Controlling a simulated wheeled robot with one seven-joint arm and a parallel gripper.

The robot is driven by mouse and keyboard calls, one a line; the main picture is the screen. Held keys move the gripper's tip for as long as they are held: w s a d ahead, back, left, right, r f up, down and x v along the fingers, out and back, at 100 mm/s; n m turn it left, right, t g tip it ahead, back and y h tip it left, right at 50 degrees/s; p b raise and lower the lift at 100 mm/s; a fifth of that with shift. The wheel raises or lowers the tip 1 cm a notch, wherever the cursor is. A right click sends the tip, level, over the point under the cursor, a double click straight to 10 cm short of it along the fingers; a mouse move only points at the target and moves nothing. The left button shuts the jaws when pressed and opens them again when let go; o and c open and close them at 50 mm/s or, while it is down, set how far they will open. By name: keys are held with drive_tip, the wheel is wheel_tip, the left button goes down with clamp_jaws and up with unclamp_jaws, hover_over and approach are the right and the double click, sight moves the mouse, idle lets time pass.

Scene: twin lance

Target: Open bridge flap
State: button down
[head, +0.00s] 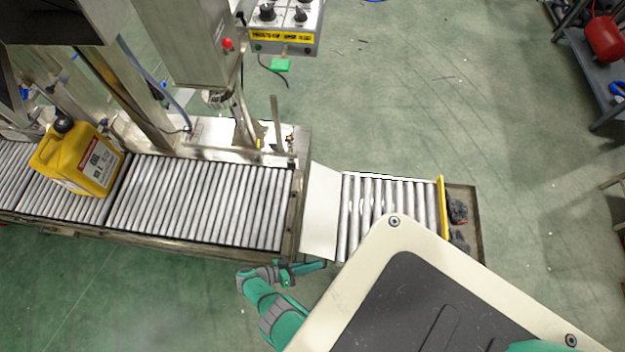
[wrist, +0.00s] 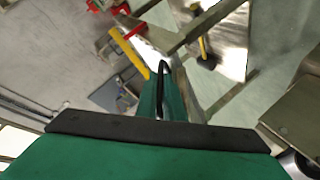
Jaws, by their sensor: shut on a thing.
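The bridge flap, which I take to be the plain pale plate (head: 319,212), spans the gap between the main roller conveyor (head: 200,200) and a short roller section (head: 390,212). It looks about level with the rollers. My gripper (head: 318,265) is at the near edge of this plate, beside the conveyor's end. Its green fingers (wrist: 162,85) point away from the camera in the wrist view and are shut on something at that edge. The held part is too small and hidden to make out clearly, but the flap's near edge is where the fingertips are.
A yellow jug (head: 80,158) stands on the conveyor at left. The short section ends in a yellow bar (head: 442,208). A control box (head: 285,25) stands behind. A grey shelf (head: 590,70) with a red object is at far right. Green floor is open behind the short rollers.

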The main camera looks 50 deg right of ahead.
drive_tip(key=c, duration=1.9)
unclamp_jaws()
drive_tip(key=v, duration=1)
drive_tip(key=shift+w+a, duration=0.2)
drive_tip(key=shift+a, duration=0.1)
